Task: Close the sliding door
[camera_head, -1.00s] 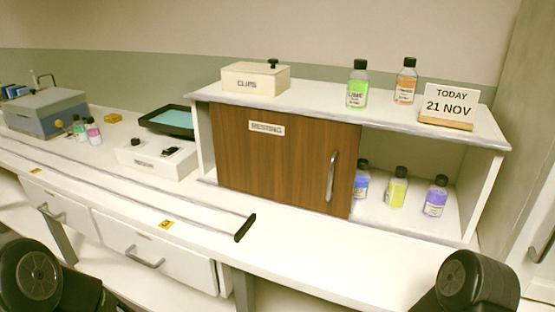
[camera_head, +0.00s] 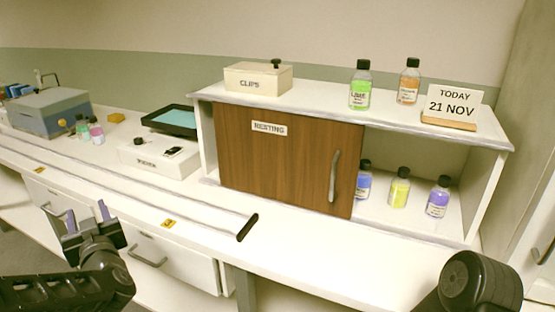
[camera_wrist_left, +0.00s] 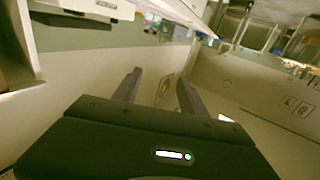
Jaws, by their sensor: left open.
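The brown wooden sliding door (camera_head: 280,165) covers the left and middle part of the white shelf unit (camera_head: 490,200). It bears a "RESTING" label and a vertical metal handle (camera_head: 334,176) near its right edge. The right part of the shelf is open, with a blue bottle (camera_head: 363,182), a yellow bottle (camera_head: 399,188) and a purple bottle (camera_head: 438,198) standing inside. My left gripper (camera_head: 88,216) is open and empty in front of the bench at the lower left, well away from the door. In the left wrist view its two fingers (camera_wrist_left: 155,88) are apart with nothing between them. My right gripper is not in view.
On the shelf top stand a clips box (camera_head: 258,78), a green bottle (camera_head: 360,88), an orange bottle (camera_head: 409,82) and a date sign (camera_head: 452,106). A black-ended rail (camera_head: 247,227) lies on the bench. A white box (camera_head: 160,156) and teal tray (camera_head: 172,120) stand left of the shelf.

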